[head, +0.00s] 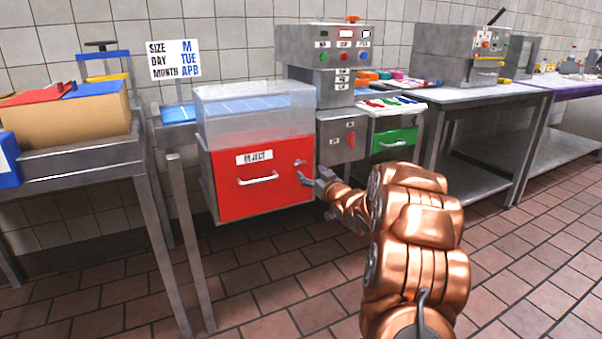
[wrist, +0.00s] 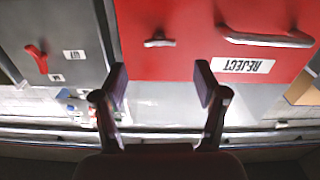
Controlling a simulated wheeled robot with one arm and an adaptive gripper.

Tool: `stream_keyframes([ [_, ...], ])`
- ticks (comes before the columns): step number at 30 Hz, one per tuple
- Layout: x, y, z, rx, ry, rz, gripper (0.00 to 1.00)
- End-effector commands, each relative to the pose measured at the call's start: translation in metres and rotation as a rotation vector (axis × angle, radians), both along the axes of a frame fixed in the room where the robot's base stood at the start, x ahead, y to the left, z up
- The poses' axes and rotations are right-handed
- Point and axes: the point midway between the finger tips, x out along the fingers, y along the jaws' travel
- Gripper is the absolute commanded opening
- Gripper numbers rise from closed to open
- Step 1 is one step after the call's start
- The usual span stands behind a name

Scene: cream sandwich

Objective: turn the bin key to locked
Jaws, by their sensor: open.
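The red reject bin (head: 262,195) has a white REJECT label and a silver handle, and its front is closed. The small silver bin key (head: 300,163) sits at the upper right of the red front. In the wrist view, which is upside down, the key (wrist: 159,42) lies crosswise on the red bin front (wrist: 190,75). My gripper (head: 314,178) is open and empty, just in front of the bin's right side. In the wrist view, my gripper's fingers (wrist: 161,84) stand wide apart on either side of the key's line, apart from the key.
A grey panel with a red switch (head: 350,141) is beside the bin; the switch also shows in the wrist view (wrist: 37,58). A green drawer (head: 394,143) is further right. A clear cover (head: 255,110) sits above the bin. The tiled floor in front is free.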

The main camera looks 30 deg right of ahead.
Motion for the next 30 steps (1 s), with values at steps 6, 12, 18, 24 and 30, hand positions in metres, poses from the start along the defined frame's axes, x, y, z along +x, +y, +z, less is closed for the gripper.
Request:
stream_keyframes([
  [6, 0.019, -0.002, 0.000, -0.003, -0.002, 0.001, 0.72],
  [12, 0.042, -0.003, 0.000, -0.003, -0.002, 0.000, 0.72],
  [18, 0.061, -0.005, -0.001, -0.002, 0.002, 0.000, 0.72],
  [24, 0.073, -0.006, 0.000, -0.002, 0.002, -0.001, 0.72],
  [30, 0.076, -0.006, 0.000, -0.001, 0.002, -0.001, 0.72],
])
